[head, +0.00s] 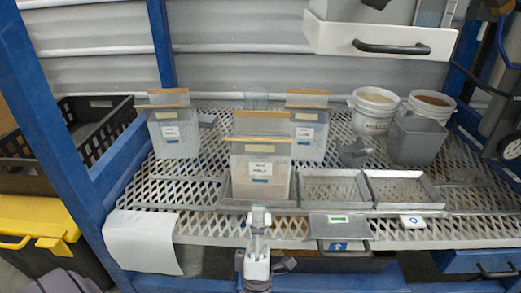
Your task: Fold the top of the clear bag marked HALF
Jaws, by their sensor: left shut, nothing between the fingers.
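Three clear bags with tan top strips stand on the mesh bench. One bag (175,143) is at the left, one bag (308,143) is at the back middle, and the front bag (260,187) sits in a metal tray and holds pale contents. Each has a white label; the print is too small to tell which is marked HALF. The front bag's top (262,124) stands upright above its body. My left gripper (259,218) is shut and empty in front of the front bag, low at the bench's near edge. My right gripper is not in view.
Two empty metal trays (335,207) lie right of the front bag. A small scale (340,226) is at the front edge. White buckets (372,112), a grey container (416,141) and a grey scoop (355,152) stand at the back right. A white sheet (142,242) hangs at left.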

